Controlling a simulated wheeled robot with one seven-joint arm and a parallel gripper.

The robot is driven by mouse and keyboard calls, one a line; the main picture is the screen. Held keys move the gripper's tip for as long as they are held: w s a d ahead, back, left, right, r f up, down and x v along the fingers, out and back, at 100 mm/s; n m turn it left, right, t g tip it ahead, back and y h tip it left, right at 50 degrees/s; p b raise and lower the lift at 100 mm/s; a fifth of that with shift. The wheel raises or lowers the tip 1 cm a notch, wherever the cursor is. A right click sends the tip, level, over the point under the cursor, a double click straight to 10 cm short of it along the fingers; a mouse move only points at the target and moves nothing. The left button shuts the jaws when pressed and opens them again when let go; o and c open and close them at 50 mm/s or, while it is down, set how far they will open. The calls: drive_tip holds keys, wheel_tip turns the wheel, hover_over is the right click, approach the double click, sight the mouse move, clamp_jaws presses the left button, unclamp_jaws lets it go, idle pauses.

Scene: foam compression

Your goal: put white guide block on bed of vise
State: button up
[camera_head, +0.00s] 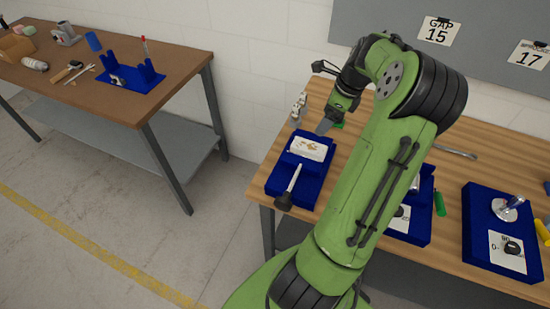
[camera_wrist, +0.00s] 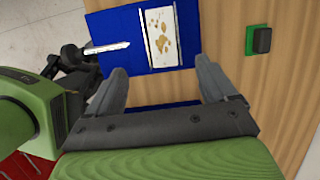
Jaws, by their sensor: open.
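The blue vise (camera_head: 281,186) sits at the left end of the wooden bench, with a metal rod and dark knob toward the front. A flat white piece with brown blotches (camera_head: 308,147) lies on it; I cannot tell whether this is the guide block. In the wrist view the blotched white piece (camera_wrist: 162,36) lies between thin plates on the blue vise base (camera_wrist: 110,28), with the rod at its left. My gripper (camera_head: 324,127) is open, just behind the vise. In the wrist view my gripper (camera_wrist: 163,78) has empty space between its fingers.
Small pale upright pieces (camera_head: 298,108) stand at the vise's back left. A green and black item (camera_wrist: 260,40) lies right of it. Blue fixtures (camera_head: 480,225) stand farther right. A brown table (camera_head: 120,100) with other objects stands left, across a gap.

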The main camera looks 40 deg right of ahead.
drive_tip(key=w+a+r+n+h, duration=0.1)
drive_tip(key=a+r+n, duration=0.2)
drive_tip(key=a+n, duration=0.4)
drive_tip(key=w+a+r+n+g+h, duration=0.1)
drive_tip(key=a+r+n, duration=0.25)
drive_tip(key=a, duration=0.55)
drive_tip(key=w+a+r+n+h, duration=0.1)
drive_tip(key=a+r+n, duration=0.2)
drive_tip(key=a+n, duration=0.45)
drive_tip(key=s+a+n+t+y, duration=0.1)
drive_tip(key=s+a+n+t, duration=0.2)
drive_tip(key=s+a+n, duration=0.9)
drive_tip(key=shift+a+r+n+y, duration=0.3)
drive_tip(key=shift+a+n, duration=0.05)
drive_tip(key=shift+n, duration=0.25)
drive_tip(key=shift+s+d, duration=0.1)
drive_tip(key=shift+s, duration=0.05)
